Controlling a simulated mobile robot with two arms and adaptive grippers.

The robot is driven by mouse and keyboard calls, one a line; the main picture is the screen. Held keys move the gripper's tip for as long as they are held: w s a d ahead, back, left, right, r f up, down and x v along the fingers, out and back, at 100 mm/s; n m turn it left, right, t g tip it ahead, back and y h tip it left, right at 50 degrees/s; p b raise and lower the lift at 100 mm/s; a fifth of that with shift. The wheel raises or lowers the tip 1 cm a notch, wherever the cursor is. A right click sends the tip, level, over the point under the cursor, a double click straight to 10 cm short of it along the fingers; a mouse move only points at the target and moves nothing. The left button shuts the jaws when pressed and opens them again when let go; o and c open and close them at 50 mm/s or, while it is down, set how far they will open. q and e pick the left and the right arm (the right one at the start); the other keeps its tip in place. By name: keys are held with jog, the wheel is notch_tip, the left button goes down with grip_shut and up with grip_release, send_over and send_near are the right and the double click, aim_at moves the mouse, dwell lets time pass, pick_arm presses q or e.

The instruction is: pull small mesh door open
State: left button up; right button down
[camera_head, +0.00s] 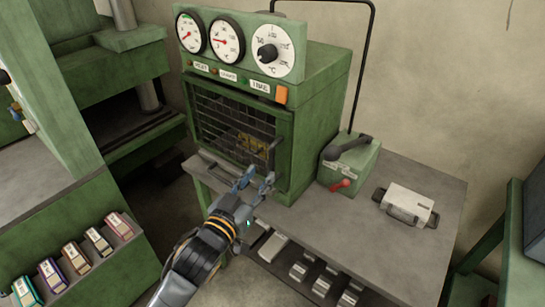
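The small mesh door (226,122) is the dark wire-grid front of a green oven-like box (317,125) on a grey bench. It looks closed, in its green frame. A grey bar handle (273,149) stands out at its right side. My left gripper (256,179) is just in front of the door's lower right part, below the handle. Its bluish fingers are apart and nothing shows between them. It appears apart from the handle. My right gripper is not in the view.
A green box with a dark lever and red knob (341,185) stands right of the oven. A white device (408,204) lies on the bench (331,221) farther right. Metal blocks sit on a shelf below. Small labelled boxes (76,254) line a green rack at lower left.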

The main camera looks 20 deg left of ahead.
aim_at(270, 162)
pick_arm(q)
jog(key=w, duration=0.4)
jog(key=w+d+p, duration=0.1)
jog(key=w, duration=0.2)
jog(key=shift+w, duration=0.1)
grip_shut()
